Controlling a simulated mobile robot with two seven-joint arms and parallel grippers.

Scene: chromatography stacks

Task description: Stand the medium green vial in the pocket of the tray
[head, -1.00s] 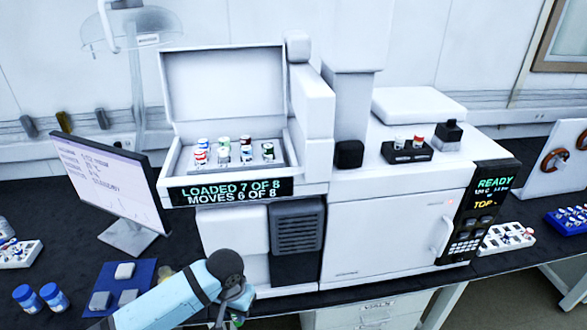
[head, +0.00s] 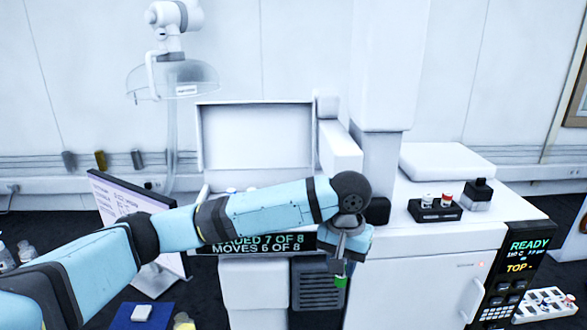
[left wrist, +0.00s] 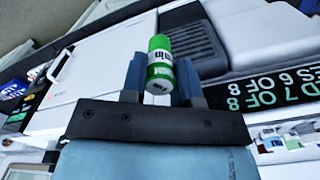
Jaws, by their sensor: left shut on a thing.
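My left gripper (head: 343,262) is shut on a green-capped vial (head: 341,282) in front of the white instrument. In the left wrist view the vial (left wrist: 160,62), green with a white label band, sits between the two blue-grey fingers of the gripper (left wrist: 160,78). The instrument's open-lidded tray is mostly hidden behind my left arm in the head view; a few white cap tops (head: 250,189) show above the arm. In the left wrist view part of the tray (left wrist: 292,145) and some vials show at the lower right. Its pockets cannot be made out. My right gripper is not in view.
The display (head: 262,248) below the tray reads 7 of 8 loaded. The raised lid (head: 255,135) stands behind the tray. A black block (head: 434,211) with two vials and a black bottle (head: 478,194) stand on the right-hand unit. A monitor (head: 110,192) stands left.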

